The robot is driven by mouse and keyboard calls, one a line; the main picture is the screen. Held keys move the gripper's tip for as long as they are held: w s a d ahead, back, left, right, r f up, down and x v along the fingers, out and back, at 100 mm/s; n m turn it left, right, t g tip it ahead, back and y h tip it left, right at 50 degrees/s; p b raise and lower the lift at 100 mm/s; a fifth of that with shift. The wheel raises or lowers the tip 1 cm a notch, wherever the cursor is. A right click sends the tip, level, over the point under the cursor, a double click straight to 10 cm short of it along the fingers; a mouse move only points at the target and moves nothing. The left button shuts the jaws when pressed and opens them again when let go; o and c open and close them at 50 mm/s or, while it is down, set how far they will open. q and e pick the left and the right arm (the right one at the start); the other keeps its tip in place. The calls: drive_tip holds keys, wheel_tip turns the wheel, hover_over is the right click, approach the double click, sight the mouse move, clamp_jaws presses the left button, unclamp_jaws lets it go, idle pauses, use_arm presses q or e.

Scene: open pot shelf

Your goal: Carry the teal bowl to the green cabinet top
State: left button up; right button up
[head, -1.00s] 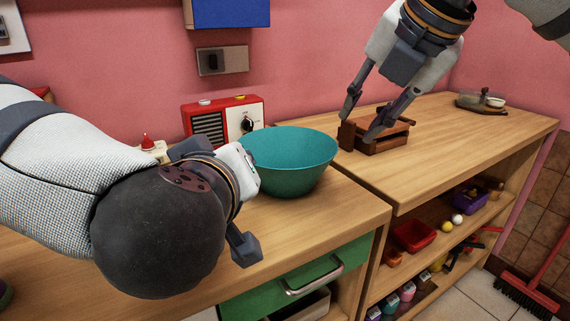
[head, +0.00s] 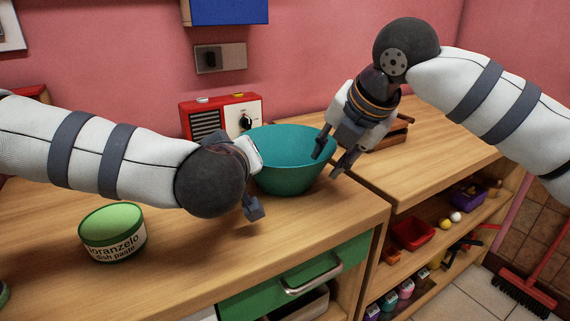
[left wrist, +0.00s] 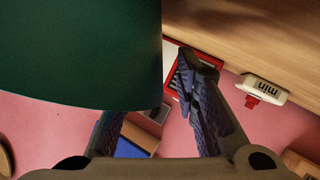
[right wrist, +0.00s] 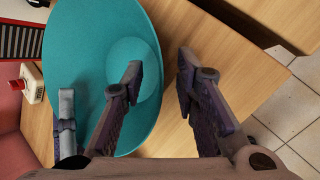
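The teal bowl (head: 290,178) stands upright on the wooden top (head: 200,255) above the green drawer front (head: 290,280). My right gripper (right wrist: 158,68) is open at the bowl's right rim. In the right wrist view one finger is over the inside of the bowl and the other is outside it. My left gripper (head: 243,180) is at the bowl's left side, its fingers mostly hidden in the head view. In the left wrist view its fingers stand apart, and the dark bowl wall (left wrist: 80,55) covers the tip of one. I cannot tell whether either gripper touches the bowl.
A red and white radio (head: 222,117) stands behind the bowl. A brown wooden box (head: 390,136) is partly hidden on the right wooden top (head: 455,135). Open shelves below hold a red bin (head: 413,234) and small items.

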use_arm(q)
clamp_jaws()
use_arm(e)
clamp_jaws()
